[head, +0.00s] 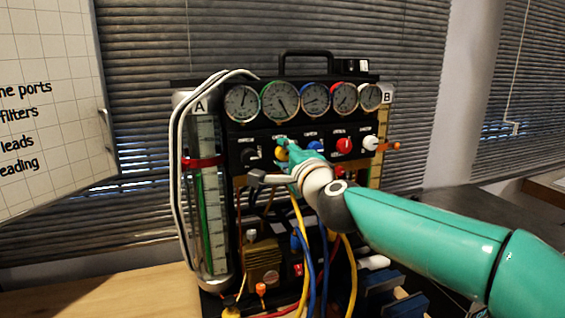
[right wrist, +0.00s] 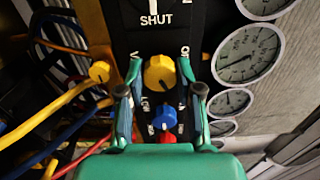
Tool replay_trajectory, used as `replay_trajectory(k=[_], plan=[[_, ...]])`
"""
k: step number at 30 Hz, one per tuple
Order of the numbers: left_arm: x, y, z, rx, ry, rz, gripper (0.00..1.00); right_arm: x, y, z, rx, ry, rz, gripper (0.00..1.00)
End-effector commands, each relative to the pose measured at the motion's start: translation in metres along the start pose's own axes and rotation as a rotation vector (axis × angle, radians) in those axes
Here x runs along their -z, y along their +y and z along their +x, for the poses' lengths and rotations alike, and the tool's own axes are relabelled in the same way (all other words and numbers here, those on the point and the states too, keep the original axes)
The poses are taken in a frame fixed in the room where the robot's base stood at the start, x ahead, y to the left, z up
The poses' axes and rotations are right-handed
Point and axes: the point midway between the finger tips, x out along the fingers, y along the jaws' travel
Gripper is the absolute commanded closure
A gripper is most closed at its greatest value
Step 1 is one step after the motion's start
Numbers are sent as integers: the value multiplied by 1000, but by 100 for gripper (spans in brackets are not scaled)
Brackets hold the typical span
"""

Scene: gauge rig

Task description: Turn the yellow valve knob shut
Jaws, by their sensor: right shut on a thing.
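The yellow valve knob (head: 281,154) is on the black front panel of the gauge rig, in the row below the dials. It shows larger in the right wrist view (right wrist: 160,71), between the two fingertips. My right gripper (head: 288,151) reaches in from the right and is shut on the knob, with one finger on each side in the right wrist view (right wrist: 161,88). The fingers partly hide the knob in the head view. A "SHUT" label (right wrist: 156,20) shows above the knob in the right wrist view. My left gripper is in neither view.
A blue knob (head: 315,146), a red knob (head: 344,145) and a white knob (head: 370,143) sit to the right in the same row. A black knob (head: 249,155) is to the left. Several dials (head: 280,101) run above. Yellow and blue hoses (head: 310,264) hang below my right gripper.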

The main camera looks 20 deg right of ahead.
Motion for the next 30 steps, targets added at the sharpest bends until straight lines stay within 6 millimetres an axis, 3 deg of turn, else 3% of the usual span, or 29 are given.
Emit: replay_trajectory(k=[15, 30], plan=[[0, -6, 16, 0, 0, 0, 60, 0, 8, 1, -9, 3, 379, 100], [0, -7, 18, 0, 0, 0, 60, 0, 8, 2, -12, 4, 457, 100]])
